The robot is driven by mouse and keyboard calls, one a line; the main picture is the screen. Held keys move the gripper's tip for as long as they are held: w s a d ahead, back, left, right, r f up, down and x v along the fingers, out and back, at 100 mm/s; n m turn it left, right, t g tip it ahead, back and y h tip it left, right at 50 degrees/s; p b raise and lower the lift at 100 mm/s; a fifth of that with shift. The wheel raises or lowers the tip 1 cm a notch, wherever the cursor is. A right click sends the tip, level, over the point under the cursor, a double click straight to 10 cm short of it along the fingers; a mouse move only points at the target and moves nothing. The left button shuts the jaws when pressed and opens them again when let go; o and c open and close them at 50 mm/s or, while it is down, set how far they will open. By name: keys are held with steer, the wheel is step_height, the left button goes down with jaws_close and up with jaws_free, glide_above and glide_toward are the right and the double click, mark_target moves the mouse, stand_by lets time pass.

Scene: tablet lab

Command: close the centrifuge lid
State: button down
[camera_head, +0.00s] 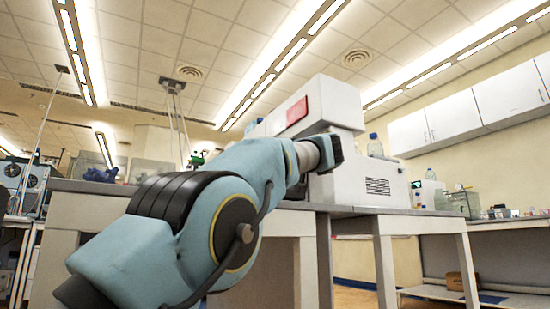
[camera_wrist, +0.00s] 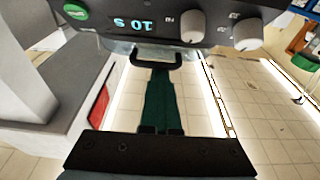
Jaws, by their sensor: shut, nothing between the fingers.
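The centrifuge's dark front panel (camera_wrist: 190,22) fills the top of the wrist view, with a lit display, a green button and several grey knobs. A dark U-shaped handle (camera_wrist: 136,54) sits just below the panel, at what looks like the edge of a clear lid. My gripper (camera_wrist: 157,72) is shut and empty, its dark green fingers reaching up to the handle. I cannot tell whether they touch it. How far the lid stands open does not show clearly. In the head view I cannot make out the centrifuge or my fingers; my arm blocks part of the bench.
A tall white machine with a red label (camera_head: 297,111) stands on the bench beyond my wrist. The machine also shows at left in the wrist view (camera_wrist: 45,138). A blue-capped bottle (camera_head: 375,146) stands to its right. The bench edge (camera_head: 90,187) runs behind my arm.

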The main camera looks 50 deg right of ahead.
steer(key=b+v, duration=0.2)
steer(key=v, duration=0.8)
steer(key=shift+s, duration=0.4)
steer(key=shift+w, duration=0.1)
